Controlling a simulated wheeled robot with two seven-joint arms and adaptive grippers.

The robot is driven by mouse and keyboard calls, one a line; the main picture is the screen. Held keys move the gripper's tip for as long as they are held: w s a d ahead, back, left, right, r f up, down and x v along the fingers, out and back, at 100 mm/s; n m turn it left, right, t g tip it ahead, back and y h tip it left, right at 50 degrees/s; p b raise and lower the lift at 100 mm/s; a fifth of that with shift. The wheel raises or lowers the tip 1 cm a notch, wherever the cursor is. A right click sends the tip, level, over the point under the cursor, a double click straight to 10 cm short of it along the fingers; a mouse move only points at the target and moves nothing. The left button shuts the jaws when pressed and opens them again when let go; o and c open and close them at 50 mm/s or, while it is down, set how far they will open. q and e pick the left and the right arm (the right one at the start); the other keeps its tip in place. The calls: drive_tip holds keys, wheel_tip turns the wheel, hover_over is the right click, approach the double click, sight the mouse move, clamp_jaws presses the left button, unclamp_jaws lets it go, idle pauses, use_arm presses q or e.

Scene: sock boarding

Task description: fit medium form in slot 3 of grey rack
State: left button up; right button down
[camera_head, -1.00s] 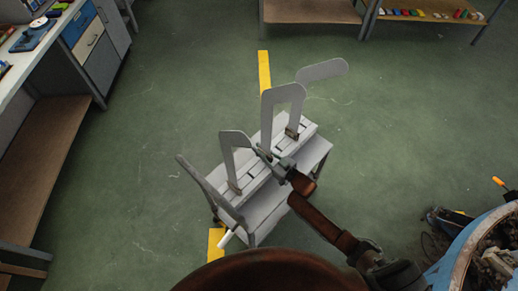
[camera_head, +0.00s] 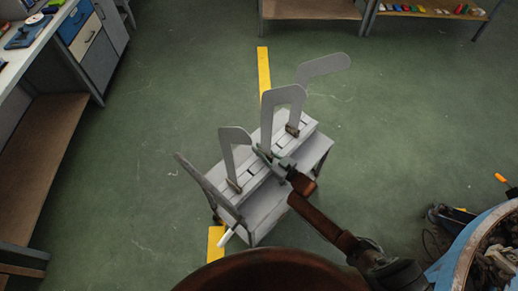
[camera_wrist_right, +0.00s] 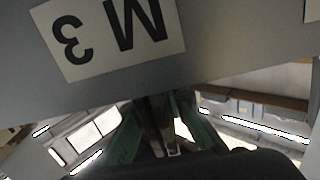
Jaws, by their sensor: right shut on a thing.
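The grey rack (camera_head: 270,207) is a small slotted stand on the floor at the centre of the head view. My right gripper (camera_head: 263,153) is shut on the lower leg of the middle grey form (camera_head: 268,118), which stands upright over the rack. In the right wrist view a grey plate with an upside-down "M 3" label (camera_wrist_right: 118,32) is close above the green fingers (camera_wrist_right: 158,128); it appears to be this form. The gripper hides the form's lower end, so I cannot tell whether it is in a slot. My left gripper is out of view.
A similar form (camera_head: 229,155) stands in the rack to the left, and another (camera_head: 325,65) stands behind to the right. A grey panel (camera_head: 205,187) slants at the rack's left end. A blue-rimmed bin (camera_head: 470,255) is at lower right.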

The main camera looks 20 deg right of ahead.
drive_tip(key=shift+f, duration=0.1)
drive_tip(key=c, duration=1.9)
unclamp_jaws()
drive_tip(key=v, duration=1.2)
